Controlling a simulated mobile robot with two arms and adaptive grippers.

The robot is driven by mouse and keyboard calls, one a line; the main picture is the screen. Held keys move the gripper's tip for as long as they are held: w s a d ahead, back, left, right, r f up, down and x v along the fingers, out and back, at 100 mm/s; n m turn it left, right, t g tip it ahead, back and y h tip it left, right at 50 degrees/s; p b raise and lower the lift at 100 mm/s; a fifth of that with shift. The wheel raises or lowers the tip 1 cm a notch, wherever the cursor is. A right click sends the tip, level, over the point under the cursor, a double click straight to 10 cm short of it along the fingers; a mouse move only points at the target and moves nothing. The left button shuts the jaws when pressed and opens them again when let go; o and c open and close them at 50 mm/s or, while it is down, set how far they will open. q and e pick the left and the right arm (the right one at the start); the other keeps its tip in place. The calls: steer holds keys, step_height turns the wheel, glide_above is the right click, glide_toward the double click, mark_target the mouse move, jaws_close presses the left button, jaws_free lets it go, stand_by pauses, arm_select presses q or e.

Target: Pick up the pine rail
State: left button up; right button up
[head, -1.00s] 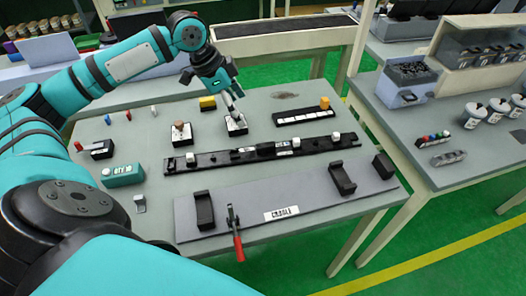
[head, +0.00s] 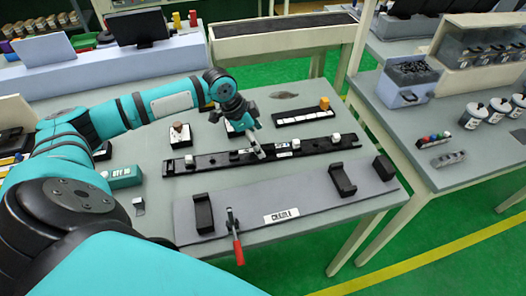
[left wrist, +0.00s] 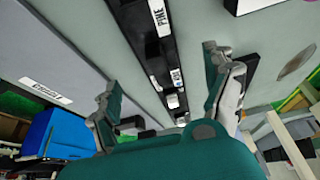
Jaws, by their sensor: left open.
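The pine rail (head: 213,160) is a long black strip with small white pieces along it, lying across the middle of the table. In the left wrist view the rail (left wrist: 143,38) carries a white label reading PINE and runs between my fingers. My left gripper (head: 258,151) is open over the rail's middle in the head view and hides a small part of it. In the left wrist view my left gripper (left wrist: 165,88) has its fingers apart on either side of the rail, with nothing held; contact cannot be told. My right gripper is not in view.
A grey cradle board (head: 240,215) with black upright holders and a red-handled clamp (head: 236,240) lies in front of the rail. Behind are a shorter labelled strip (head: 303,117) and small blocks. A teal box (head: 124,177) stands at the left.

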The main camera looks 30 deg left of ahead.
mark_target(262, 146)
arm_select(q)
steer(key=p+x, duration=0.1)
steer(key=x, duration=0.3)
steer(key=shift+d+f, duration=0.15)
steer(key=shift+f, duration=0.3)
steer(key=c, duration=1.5)
steer(key=shift+r, duration=0.15)
steer(key=shift+c, duration=0.2)
